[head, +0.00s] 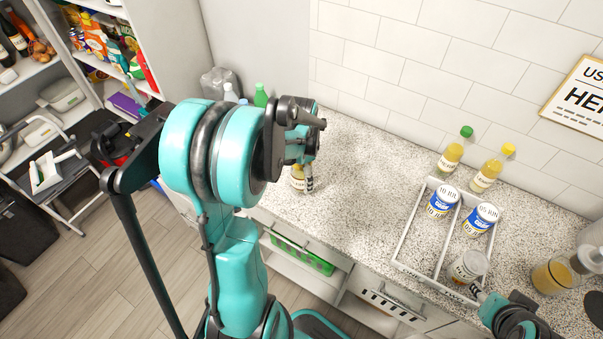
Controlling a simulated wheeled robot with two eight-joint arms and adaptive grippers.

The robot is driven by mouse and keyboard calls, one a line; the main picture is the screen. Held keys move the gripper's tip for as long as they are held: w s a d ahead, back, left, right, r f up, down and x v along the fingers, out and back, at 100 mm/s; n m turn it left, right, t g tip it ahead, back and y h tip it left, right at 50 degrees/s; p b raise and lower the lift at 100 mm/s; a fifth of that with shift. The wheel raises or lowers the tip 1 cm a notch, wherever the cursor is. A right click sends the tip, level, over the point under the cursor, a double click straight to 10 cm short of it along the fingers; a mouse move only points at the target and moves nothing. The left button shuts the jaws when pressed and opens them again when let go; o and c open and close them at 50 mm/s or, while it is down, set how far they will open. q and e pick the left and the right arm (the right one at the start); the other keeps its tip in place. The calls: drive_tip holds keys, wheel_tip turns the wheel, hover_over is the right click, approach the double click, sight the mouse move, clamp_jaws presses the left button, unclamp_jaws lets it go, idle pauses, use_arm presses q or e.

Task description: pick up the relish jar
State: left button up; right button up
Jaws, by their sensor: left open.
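A small jar with yellowish contents and a pale label (297,183), which looks like the relish jar, stands on the counter near its front edge. My left gripper (306,172) is open and pointing down right at this jar. Its fingers cover the jar's upper part and right side, and I cannot tell whether they touch it.
A glass jar (551,277) is at the right. The counter's middle (365,185) is clear.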

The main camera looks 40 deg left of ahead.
use_arm(q)
drive_tip(key=c, duration=1.6)
drive_tip(key=shift+r, duration=0.1)
